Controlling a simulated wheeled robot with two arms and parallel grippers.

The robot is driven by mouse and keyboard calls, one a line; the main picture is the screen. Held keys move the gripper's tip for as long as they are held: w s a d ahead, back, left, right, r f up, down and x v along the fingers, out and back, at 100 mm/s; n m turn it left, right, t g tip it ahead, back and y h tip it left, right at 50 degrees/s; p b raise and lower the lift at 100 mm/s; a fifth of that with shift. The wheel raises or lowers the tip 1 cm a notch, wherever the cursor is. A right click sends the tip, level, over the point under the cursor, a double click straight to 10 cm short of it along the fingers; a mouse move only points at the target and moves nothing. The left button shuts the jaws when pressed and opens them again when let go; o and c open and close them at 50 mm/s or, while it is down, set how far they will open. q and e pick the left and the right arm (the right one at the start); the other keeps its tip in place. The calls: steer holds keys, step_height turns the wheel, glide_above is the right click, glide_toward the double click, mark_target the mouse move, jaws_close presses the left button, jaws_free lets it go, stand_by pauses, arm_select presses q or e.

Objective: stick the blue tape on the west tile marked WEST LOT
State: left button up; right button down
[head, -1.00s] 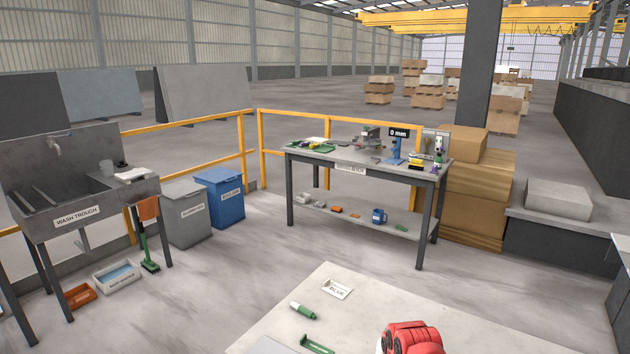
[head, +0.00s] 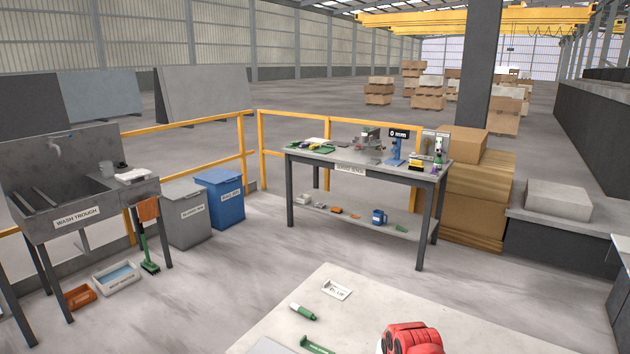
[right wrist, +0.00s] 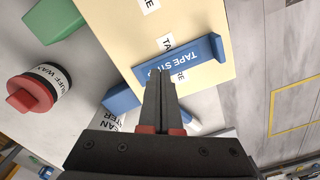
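I cannot tell whether the strip touches the tile. No WEST LOT marking is readable, so I cannot tell which tile this is. My left gripper is not in view.
In the right wrist view, a red-lidded BUFF WAX tin (right wrist: 38,92) and a green block (right wrist: 52,18) lie left of the tile. In the head view, the near slab (head: 285,325) holds a white BLUE holder (head: 337,290), a green-and-white marker (head: 303,311) and a green bracket (head: 317,346).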

steer(key=shift+f+b, duration=0.65)
steer(key=shift+f, duration=0.2)
steer(key=shift+s+f, duration=0.1)
stand_by(1.4)
step_height(320, 180, up, 2)
steer(key=shift+r+p, duration=0.15)
steer(key=shift+p, duration=1.05)
step_height(320, 180, up, 5)
steer(key=p, duration=0.4)
